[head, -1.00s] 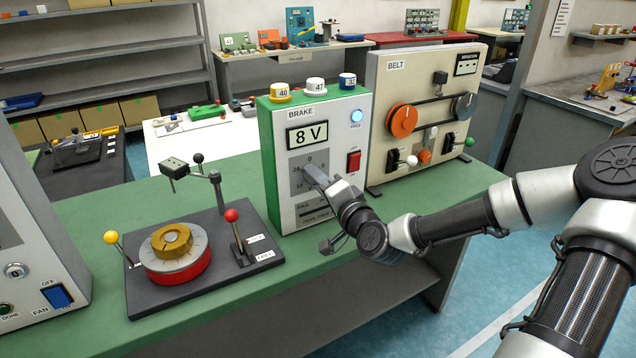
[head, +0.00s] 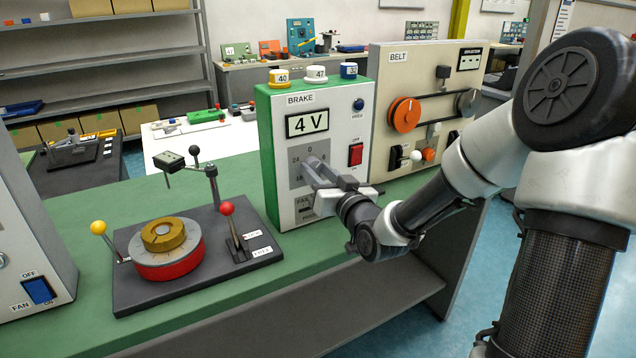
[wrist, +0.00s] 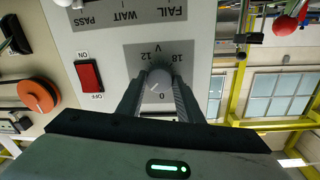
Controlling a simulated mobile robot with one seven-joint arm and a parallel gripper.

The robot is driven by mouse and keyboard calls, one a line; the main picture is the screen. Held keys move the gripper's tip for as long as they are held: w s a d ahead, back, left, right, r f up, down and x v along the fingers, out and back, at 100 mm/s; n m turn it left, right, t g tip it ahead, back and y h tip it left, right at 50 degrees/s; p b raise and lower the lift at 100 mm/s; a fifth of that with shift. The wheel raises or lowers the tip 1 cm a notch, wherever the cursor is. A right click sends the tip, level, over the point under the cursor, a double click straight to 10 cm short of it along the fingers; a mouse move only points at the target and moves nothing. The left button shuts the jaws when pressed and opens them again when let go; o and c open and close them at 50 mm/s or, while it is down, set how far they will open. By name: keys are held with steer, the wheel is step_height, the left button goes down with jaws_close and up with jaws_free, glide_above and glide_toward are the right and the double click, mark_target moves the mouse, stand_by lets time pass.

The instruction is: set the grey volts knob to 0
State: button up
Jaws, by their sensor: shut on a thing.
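The green and white BRAKE box (head: 315,100) stands on the green bench. Its display (head: 307,123) reads 4 V. The white line on the knob is slanted. My gripper (wrist: 158,92) is shut on the knob, one finger on each side. In the head view my gripper (head: 320,170) reaches the dial plate and hides the knob.
A red ON/OFF switch (head: 355,155) and a dark blue lamp (head: 358,104) are beside the dial. The BELT panel (head: 425,85) stands to the right. A turntable device with a red-ball lever (head: 227,208) stands on the left.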

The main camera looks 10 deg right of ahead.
steer(key=shift+f+n+t+b, duration=0.1)
steer(key=shift+n+t+b, duration=0.2)
steer(key=shift+n+b, duration=3.75)
steer(key=shift+n+p, duration=0.7)
steer(key=shift+n, duration=0.15)
steer(key=o, duration=1.1)
steer(key=shift+c, duration=0.2)
